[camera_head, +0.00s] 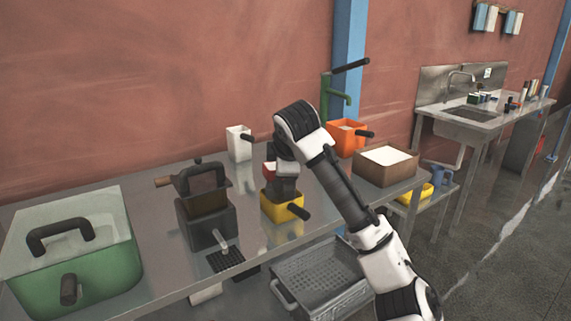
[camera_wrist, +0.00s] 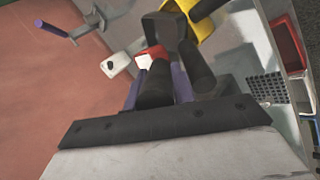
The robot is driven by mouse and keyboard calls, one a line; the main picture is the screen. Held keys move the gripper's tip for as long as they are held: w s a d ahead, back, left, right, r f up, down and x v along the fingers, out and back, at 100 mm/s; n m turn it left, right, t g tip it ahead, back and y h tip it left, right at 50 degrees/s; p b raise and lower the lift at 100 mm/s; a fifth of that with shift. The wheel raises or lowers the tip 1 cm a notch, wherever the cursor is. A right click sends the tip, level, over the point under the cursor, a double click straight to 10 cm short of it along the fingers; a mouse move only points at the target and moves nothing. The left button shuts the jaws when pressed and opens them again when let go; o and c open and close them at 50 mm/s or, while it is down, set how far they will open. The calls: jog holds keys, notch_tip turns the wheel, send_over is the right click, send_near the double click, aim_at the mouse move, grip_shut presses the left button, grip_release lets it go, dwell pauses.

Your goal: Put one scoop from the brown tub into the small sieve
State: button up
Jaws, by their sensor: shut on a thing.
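The brown tub (camera_head: 402,172), filled with white powder (camera_head: 388,155), stands at the right end of the bench. My gripper (camera_head: 285,168) is left of it, over the yellow pot (camera_head: 275,212). In the wrist view, my gripper's purple fingers (camera_wrist: 158,82) are shut on a black handle (camera_wrist: 155,92). It seems to belong to a dark scoop-like piece (camera_wrist: 166,30) close to the yellow pot (camera_wrist: 213,20); its contents cannot be seen. A black mesh piece with a grey handle (camera_head: 226,261), perhaps the small sieve, lies at the front edge; its mesh (camera_wrist: 268,88) shows in the wrist view.
A grey basket (camera_head: 320,290) is below the bench.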

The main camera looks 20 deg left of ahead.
jog(key=shift+w+d+r+m+g+y+p, duration=0.1)
jog(key=shift+w+d+m+g+y+p, duration=0.2)
jog(key=shift+g+y, duration=0.2)
jog(key=shift+w+d+r+m+g+y+p, duration=0.1)
jog(key=shift+w+d+m+g+y, duration=0.15)
jog(key=shift+d+g+y, duration=0.2)
jog(key=w+d+f+m+g+y, duration=0.3)
jog(key=f+m+y, duration=0.3)
jog(key=m+y, duration=0.3)
jog(key=shift+w+d+g+y, duration=0.2)
jog(key=shift+d+g+y, duration=0.5)
jog(key=shift+y, duration=1.45)
jog(key=shift+a, duration=0.1)
